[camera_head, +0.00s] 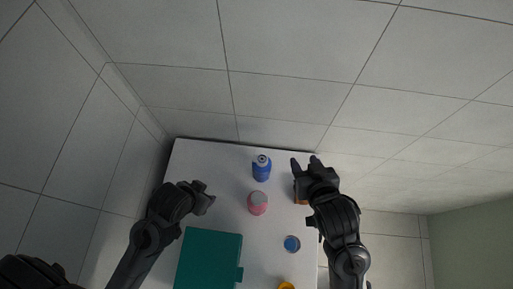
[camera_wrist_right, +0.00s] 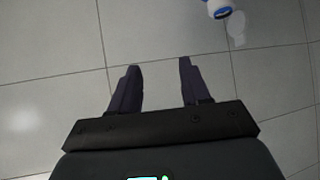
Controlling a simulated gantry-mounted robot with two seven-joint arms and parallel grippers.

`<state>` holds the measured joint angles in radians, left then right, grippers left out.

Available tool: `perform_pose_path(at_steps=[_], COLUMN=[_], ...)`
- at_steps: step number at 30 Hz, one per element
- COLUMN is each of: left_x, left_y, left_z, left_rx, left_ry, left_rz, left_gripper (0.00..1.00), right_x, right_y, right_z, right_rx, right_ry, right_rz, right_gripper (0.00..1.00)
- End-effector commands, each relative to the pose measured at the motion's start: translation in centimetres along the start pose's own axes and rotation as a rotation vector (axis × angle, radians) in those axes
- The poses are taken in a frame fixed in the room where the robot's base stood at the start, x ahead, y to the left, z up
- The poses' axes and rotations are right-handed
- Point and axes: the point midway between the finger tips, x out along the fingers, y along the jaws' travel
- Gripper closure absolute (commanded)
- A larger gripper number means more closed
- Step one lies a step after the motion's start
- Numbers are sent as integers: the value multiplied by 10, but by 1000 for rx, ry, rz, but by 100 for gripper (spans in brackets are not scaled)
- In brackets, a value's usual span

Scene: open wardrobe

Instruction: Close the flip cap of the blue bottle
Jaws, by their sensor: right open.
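The blue bottle (camera_head: 262,172) stands on the white table near its far edge, with a pale cap area on top; the picture is too small to tell how the flip cap stands. Part of it shows at the top right of the right wrist view (camera_wrist_right: 219,8), with a pale piece beside it (camera_wrist_right: 237,28). My right gripper (camera_head: 305,161) is open and empty, to the right of the bottle and apart from it. Its two fingers also show in the right wrist view (camera_wrist_right: 159,75), over floor tiles. My left gripper (camera_head: 211,192) is left of and nearer than the bottle; its jaws are unclear.
A pink jar (camera_head: 258,203) with a pale lid stands just in front of the blue bottle. A teal box (camera_head: 208,258) fills the near left of the white table (camera_head: 268,240). A blue round item (camera_head: 292,244) and a yellow item (camera_head: 286,286) lie near right. An orange-brown item (camera_head: 299,198) is partly hidden by my right gripper.

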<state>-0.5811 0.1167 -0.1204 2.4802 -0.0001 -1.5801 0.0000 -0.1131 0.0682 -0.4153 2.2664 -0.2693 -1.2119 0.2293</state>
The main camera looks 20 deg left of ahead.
Motion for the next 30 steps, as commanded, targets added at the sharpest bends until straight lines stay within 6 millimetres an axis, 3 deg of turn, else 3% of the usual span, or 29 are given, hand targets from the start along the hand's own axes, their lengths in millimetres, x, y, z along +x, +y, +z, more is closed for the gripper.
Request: perform_pose_path(at_steps=[4, 6, 9, 12, 16, 18, 21, 26, 30], left_x=[5, 8, 11, 14, 18, 20, 23, 28, 32], left_y=[-1, -1, -2, -2, -2, -2, -1, 0, 1], left_z=[2, 2, 4, 4, 6, 6, 7, 9, 10], left_rx=[3, 5, 7, 8, 7, 7, 6, 3, -1], left_ry=[0, 0, 0, 0, 0, 0, 0, 1, 1], left_rz=[-3, -4, -6, -7, -7, -6, -6, -4, 0], left_gripper=[53, 53, 53, 53, 53, 53, 53, 53, 53], right_x=[13, 13, 6, -6, -20, -24, -24, -10, 9], right_y=[-59, -99, -160, -220, -286, -313, -338, -339, -303], right_z=[-77, -112, -151, -170, -169, -157, -133, -89, -64], right_rx=[-126, -206, -336, -476, -673, -784, -938, -1160, -1297], right_ry=[198, 297, 415, 494, 527, 509, 438, 221, -50], right_rz=[-130, -218, -357, -501, -685, -776, -887, -996, -997], right_gripper=[53, 53, 53, 53, 53, 53, 53, 53, 53])
